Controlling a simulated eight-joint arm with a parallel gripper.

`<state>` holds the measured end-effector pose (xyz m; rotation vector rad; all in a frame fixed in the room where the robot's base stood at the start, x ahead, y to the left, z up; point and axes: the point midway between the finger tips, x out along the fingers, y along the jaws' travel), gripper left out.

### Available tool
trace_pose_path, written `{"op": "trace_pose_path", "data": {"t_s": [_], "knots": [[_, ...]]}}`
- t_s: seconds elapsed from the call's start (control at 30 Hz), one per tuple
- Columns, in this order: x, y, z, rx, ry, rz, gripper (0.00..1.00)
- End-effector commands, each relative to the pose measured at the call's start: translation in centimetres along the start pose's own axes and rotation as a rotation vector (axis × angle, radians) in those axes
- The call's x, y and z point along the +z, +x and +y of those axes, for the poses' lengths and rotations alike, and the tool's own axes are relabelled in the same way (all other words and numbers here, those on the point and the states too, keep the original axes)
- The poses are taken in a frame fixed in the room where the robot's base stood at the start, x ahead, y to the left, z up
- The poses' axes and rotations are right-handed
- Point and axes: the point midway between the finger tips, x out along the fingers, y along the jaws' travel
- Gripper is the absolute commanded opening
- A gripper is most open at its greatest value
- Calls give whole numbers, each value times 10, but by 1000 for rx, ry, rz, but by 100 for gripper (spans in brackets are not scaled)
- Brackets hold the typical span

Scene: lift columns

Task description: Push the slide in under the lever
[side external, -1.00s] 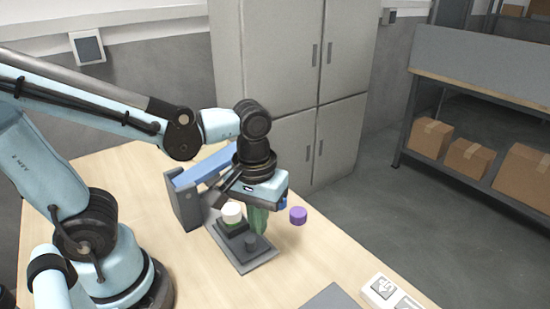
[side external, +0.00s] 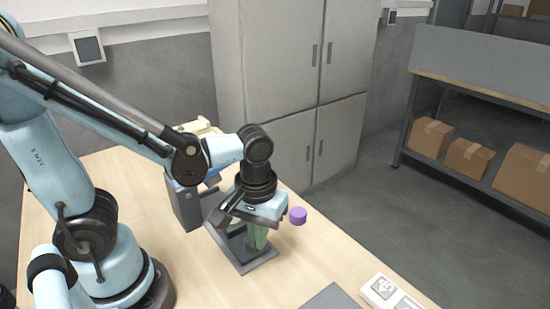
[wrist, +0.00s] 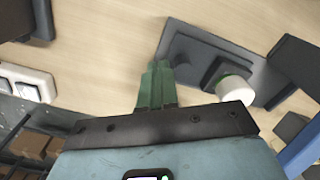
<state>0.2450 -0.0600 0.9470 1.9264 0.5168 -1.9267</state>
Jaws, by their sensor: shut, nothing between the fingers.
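The slide, a dark block with a white round knob (wrist: 235,88), sits on a grey base plate (wrist: 195,42) in the wrist view. In the side view the plate (side external: 262,262) shows beneath my gripper, which hides the knob. My gripper (side external: 257,240) is shut and empty, green fingers pointing down over the plate. In the wrist view my fingers (wrist: 157,85) are left of the knob, with a gap between them; whether they touch the plate is unclear. The blue lever (wrist: 303,152) is at lower right of the wrist view. It is mostly behind my arm in the side view, beside its grey post (side external: 187,207).
A purple cylinder (side external: 298,215) is right of my gripper. A cream block (side external: 197,128) shows behind my arm. A white switch box (side external: 382,290) and a grey panel (side external: 333,298) are at the table's near edge. Bare wooden table lies left of the plate.

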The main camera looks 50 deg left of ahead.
Motion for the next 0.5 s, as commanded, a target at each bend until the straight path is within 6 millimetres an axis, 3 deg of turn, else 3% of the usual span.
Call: {"op": "trace_pose_path", "data": {"t_s": [0.5], "knots": [[0, 24, 0, 0, 0, 1, 0]]}}
